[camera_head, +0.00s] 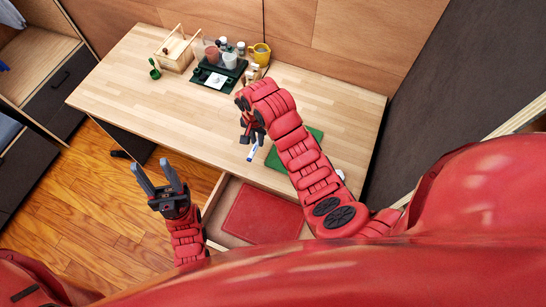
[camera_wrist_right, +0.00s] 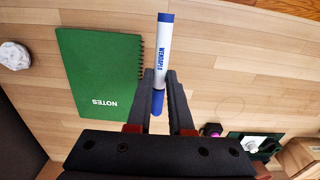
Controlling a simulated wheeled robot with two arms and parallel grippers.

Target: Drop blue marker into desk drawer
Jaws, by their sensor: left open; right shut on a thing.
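The blue marker (camera_head: 253,152) has a white body with blue ends. My right gripper (camera_head: 251,136) is shut on it, above the desk near its front edge. In the right wrist view, the marker (camera_wrist_right: 164,60) sticks out between the fingers of my right gripper (camera_wrist_right: 160,92). The desk drawer (camera_head: 215,218) is pulled open below the desk's front edge, with a red flat item (camera_head: 262,213) in it. My left gripper (camera_head: 158,178) is open and empty, to the left of the drawer. My right arm and body hide part of the desk and drawer.
A green notebook (camera_wrist_right: 100,68) lies on the wooden desk (camera_head: 150,85), beside the marker. A wooden caddy (camera_head: 178,50), dark tray (camera_head: 218,75), jars and a yellow mug (camera_head: 261,54) stand at the back. A crumpled white object (camera_wrist_right: 14,56) lies past the notebook.

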